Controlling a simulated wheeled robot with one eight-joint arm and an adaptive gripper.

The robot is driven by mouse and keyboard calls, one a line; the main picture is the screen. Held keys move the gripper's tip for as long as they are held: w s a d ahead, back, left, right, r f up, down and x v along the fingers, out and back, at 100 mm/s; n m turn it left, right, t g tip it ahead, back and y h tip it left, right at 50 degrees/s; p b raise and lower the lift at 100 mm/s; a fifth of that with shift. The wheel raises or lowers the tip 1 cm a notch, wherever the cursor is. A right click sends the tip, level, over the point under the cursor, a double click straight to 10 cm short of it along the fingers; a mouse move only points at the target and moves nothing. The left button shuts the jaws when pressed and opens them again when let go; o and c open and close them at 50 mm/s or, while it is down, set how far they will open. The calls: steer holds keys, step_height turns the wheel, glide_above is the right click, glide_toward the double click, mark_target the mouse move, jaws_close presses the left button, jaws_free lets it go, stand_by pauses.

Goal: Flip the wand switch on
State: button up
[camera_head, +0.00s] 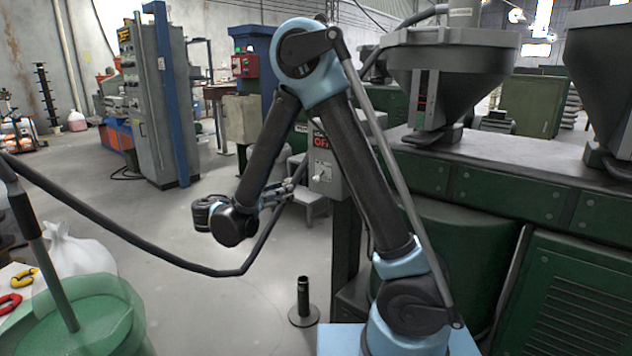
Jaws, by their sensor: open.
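A grey switch box (326,176) stands at the middle of the view, beside my arm and mounted by the green machinery. It bears a red "OFF" label (320,141) at its top and a small dial or knob (321,169) on its face; the lettering is partly hidden by my upper arm. My gripper (297,181) is just left of the box, with its fingers pointing towards it. The gripper is open and empty. I cannot tell whether a fingertip touches the box.
A grey wand (48,270) on a black hose stands in a translucent green bin (95,300) at the lower left. Green machines with hoppers (445,70) fill the right. A short black post (303,295) stands on open floor.

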mark_target(315, 180)
steer(key=x, duration=1.6)
steer(key=shift+w, duration=0.4)
steer(key=shift+a, duration=0.1)
jaws_close()
